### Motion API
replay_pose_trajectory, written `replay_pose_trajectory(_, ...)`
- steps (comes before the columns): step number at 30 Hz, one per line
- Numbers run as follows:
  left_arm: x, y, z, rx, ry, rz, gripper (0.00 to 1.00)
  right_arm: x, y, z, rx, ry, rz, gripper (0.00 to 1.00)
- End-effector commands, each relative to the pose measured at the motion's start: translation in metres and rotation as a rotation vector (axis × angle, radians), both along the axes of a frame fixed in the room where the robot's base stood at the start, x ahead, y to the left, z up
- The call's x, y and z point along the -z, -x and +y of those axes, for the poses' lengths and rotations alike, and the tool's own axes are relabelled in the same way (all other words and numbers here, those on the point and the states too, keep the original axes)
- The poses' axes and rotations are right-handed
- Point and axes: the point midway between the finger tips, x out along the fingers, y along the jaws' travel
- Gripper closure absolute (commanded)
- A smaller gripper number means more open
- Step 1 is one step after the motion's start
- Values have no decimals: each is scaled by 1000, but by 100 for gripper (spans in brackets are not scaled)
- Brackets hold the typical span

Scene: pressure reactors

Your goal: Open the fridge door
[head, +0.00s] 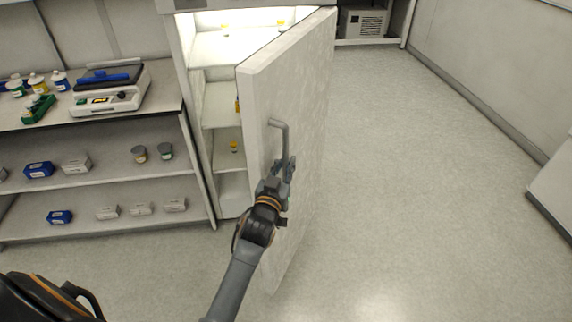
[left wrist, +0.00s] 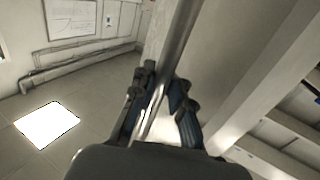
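The fridge door (head: 290,110) stands swung wide open, and the lit inside of the fridge (head: 225,85) shows to its left. The grey bar handle (head: 284,140) is on the door's outer face. My left gripper (head: 284,172) is at the lower part of this handle. In the left wrist view the handle bar (left wrist: 180,40) runs between the two fingers of my left gripper (left wrist: 165,88), which are closed around it. The fingers hide part of the bar. My right gripper is not in view.
A shelf unit (head: 100,157) with bottles, boxes and a white device (head: 112,92) stands left of the fridge. Small yellow-topped items (head: 234,146) are on the fridge shelves. The floor (head: 420,200) right of the door is clear, up to the wall.

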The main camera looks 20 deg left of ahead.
Motion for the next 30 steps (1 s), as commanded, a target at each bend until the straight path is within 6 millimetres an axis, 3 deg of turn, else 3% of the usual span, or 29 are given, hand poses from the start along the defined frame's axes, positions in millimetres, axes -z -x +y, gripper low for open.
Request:
replay_pose_trajectory(3, 8, 2, -1, 0, 3, 15, 75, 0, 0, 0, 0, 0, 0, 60)
replay_pose_trajectory(14, 3, 5, -1, 0, 2, 6, 75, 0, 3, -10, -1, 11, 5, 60)
replay_pose_trajectory(17, 3, 17, -3, 0, 3, 6, 75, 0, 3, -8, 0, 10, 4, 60)
replay_pose_trajectory(30, 4, 101, -14, -1, 3, 10, 75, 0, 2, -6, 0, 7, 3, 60)
